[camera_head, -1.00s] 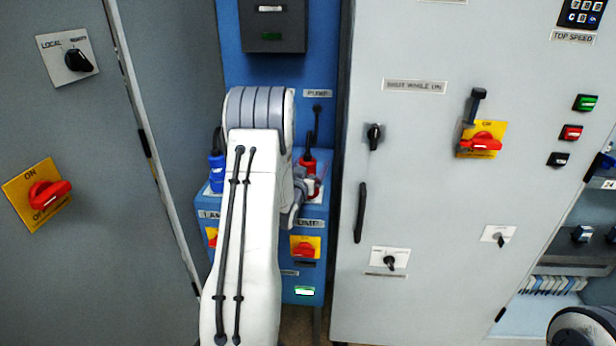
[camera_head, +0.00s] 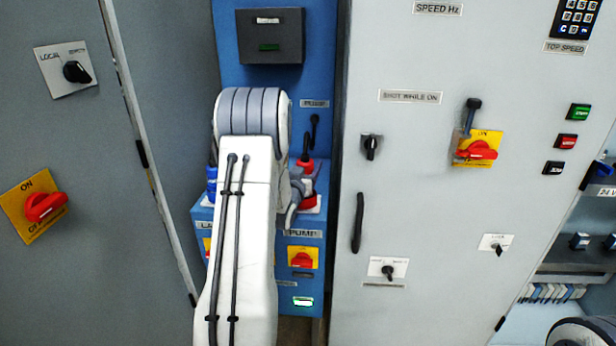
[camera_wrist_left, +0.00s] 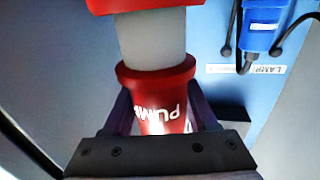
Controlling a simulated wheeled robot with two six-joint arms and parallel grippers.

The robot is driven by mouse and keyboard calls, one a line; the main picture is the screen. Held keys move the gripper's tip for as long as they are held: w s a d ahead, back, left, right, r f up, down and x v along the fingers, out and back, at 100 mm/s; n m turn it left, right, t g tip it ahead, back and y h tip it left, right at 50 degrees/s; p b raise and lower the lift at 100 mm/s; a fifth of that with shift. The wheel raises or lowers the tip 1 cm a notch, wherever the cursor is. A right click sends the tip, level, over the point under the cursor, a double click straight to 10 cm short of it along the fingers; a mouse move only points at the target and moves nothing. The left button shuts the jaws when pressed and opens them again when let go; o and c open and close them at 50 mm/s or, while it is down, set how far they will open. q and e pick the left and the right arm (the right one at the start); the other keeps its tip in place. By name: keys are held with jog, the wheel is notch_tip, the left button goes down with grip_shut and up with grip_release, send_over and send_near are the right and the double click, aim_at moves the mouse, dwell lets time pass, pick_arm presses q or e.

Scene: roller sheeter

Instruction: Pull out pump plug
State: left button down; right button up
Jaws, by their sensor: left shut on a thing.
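The red and grey pump plug (camera_head: 307,165) is on the blue box beside the upright blue panel in the head view, partly hidden by my left arm. In the left wrist view, its red collar (camera_wrist_left: 158,95) with white lettering sits between the fingers of my left gripper (camera_wrist_left: 163,122). A pale grey section shows between this collar and another red part at the top edge. My left gripper, also in the head view (camera_head: 301,188), is shut on the plug. I cannot tell how deep the plug sits. My right gripper is out of view.
A blue lamp plug (camera_wrist_left: 262,25) with a cable is close beside the pump plug. A red pump switch (camera_head: 302,260) is below on the blue box (camera_head: 285,285). Grey cabinets stand on both sides, the right one with a black handle (camera_head: 358,217).

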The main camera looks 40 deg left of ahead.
pick_arm(q)
notch_tip(320, 180, up, 13)
jog(key=p, duration=0.3)
jog(key=shift+p, duration=0.3)
dwell(0.6)
dwell(0.4)
